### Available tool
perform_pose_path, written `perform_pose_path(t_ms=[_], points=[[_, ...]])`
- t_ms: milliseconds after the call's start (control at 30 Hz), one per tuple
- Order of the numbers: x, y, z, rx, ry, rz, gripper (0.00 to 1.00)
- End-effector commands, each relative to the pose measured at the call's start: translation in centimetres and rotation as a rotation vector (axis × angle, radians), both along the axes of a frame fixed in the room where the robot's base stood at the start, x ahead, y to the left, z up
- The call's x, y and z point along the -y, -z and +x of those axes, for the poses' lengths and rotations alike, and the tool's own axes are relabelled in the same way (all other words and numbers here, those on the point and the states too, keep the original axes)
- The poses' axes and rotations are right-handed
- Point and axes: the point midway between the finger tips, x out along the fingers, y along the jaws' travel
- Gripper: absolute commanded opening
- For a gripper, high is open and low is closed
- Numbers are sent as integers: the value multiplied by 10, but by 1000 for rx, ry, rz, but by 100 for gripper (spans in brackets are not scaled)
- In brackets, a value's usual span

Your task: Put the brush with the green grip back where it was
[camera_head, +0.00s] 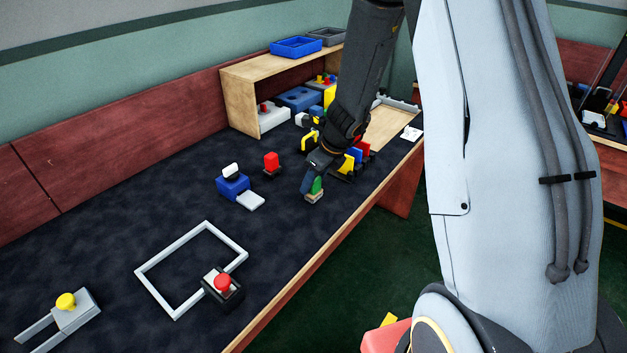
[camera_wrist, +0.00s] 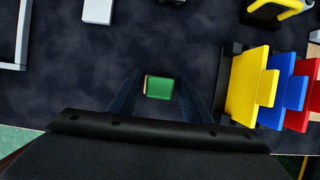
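The brush with the green grip (camera_head: 317,185) is in the head view at the right part of the dark table, with a pale block-like base at its lower end. In the wrist view its green grip (camera_wrist: 160,88) shows between my two finger tips, with a thin beige strip at its left edge. My gripper (camera_head: 312,183) points down at the brush, and its fingers (camera_wrist: 159,90) appear closed on the grip's two sides. The brush's base is low, at or just above the table top; I cannot tell if it touches.
A rack with yellow (camera_wrist: 245,85), blue and red plates stands just right of my gripper. A red-topped block (camera_head: 271,162) and a blue block with a white knob (camera_head: 233,184) lie left. A white square frame (camera_head: 160,290) lies nearer. A wooden shelf (camera_head: 240,95) stands behind.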

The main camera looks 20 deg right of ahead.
Motion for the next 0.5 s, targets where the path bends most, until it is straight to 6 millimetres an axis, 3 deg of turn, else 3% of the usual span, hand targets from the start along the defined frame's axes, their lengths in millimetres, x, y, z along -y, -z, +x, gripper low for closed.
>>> perform_pose_path(t_ms=[367, 500], points=[[0, -2, 0, 0, 0, 0, 48], [3, -17, -3, 3, 0, -1, 48]])
